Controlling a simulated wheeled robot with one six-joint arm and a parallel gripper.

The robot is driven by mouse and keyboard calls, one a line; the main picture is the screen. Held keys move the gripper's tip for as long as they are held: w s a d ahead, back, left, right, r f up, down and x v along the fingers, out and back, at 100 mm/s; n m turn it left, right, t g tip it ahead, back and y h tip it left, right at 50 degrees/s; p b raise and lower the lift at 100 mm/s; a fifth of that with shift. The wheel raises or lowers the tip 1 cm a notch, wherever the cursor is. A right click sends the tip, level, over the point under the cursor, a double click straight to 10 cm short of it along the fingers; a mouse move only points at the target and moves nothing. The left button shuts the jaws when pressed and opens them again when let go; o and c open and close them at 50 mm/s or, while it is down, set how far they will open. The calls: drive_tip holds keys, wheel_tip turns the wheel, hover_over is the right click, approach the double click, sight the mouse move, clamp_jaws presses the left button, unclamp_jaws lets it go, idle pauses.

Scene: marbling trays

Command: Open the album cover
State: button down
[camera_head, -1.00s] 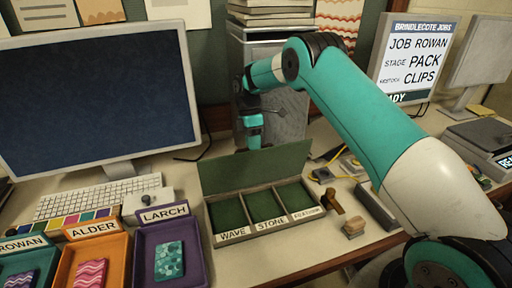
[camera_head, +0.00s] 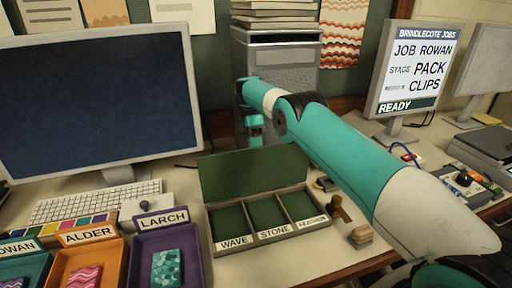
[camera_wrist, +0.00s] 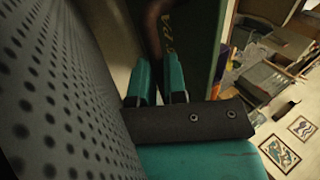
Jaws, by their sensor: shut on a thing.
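The album (camera_head: 237,247) lies on the desk as a grey-edged case with three green compartments labelled WAVE, STONE and a third, partly blurred name. Its dark green cover (camera_head: 250,172) stands up along the back edge, open and tilted back. My gripper (camera_head: 254,142) is behind the cover's top edge, its tips mostly hidden there. In the wrist view my gripper's teal fingers (camera_wrist: 160,72) are close together around a narrow brown strip (camera_wrist: 154,22), beside the green cover (camera_wrist: 198,45) with gold lettering. The exact contact is hard to see.
A grey perforated surface fills the wrist view's left. A grey cabinet (camera_head: 275,62) stands behind my gripper. Orange tray (camera_head: 88,252) and purple tray (camera_head: 192,246) hold patterned pieces left of the album. A wooden stamp (camera_head: 338,208) and block (camera_head: 361,235) lie right. A monitor (camera_head: 95,100) stands left.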

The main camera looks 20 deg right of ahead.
drive_tip(key=shift+a+f, duration=0.15)
drive_tip(key=shift+f, duration=0.05)
drive_tip(key=c, duration=1.2)
unclamp_jaws()
drive_tip(key=shift+a, duration=0.2)
drive_tip(key=shift+d+r, duration=0.1)
drive_tip(key=shift+d, duration=0.05)
drive_tip(key=shift+r, duration=0.3)
wheel_tip(320, 180, up, 5)
drive_tip(key=shift+f+b, duration=0.15)
drive_tip(key=shift+b, duration=0.4)
wheel_tip(320, 180, up, 15)
drive_tip(key=p, duration=1.3)
drive_tip(key=shift+f, duration=0.15)
